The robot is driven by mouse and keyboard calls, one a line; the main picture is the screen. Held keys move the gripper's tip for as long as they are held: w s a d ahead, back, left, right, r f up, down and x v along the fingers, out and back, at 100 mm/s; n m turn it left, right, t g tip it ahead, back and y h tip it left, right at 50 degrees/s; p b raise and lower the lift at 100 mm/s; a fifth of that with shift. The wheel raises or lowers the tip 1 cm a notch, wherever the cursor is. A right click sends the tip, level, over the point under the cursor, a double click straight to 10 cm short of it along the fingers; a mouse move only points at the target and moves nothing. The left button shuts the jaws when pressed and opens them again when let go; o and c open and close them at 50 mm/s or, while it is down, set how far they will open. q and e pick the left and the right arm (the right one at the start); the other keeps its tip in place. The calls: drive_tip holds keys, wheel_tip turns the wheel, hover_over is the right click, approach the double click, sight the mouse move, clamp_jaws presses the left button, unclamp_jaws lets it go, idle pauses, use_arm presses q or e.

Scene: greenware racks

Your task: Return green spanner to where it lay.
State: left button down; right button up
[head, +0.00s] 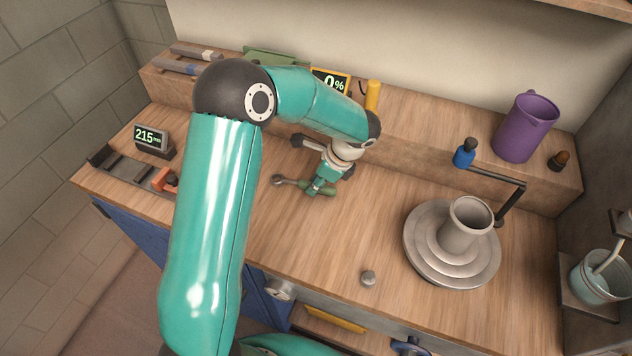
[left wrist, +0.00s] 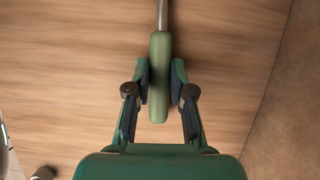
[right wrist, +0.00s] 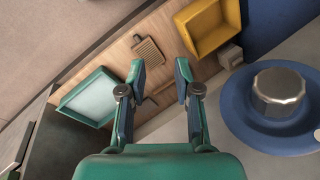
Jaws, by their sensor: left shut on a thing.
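The green spanner shows in the head view with its green handle (head: 320,190) under my left gripper (head: 322,184) and its grey ring end pointing left, at the middle of the wooden bench. In the left wrist view my left gripper (left wrist: 160,88) is shut on the green handle (left wrist: 159,75), and the metal shaft runs out of the top of the picture. The spanner is at or just above the bench top; I cannot tell if it touches. My right gripper (right wrist: 160,82) is open and empty in the right wrist view, and is not seen in the head view.
A wheel (head: 423,263) bearing a grey pot (head: 465,222) stands right. A gauge (head: 152,139) stands left. Bench between is clear.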

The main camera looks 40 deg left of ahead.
use_arm(q)
drive_tip(key=shift+f, duration=0.15)
drive_tip(key=shift+c, duration=2.3)
unclamp_jaws()
drive_tip(key=shift+r, duration=0.2)
drive_tip(key=shift+v, duration=2.8)
drive_tip(key=shift+d, duration=0.1)
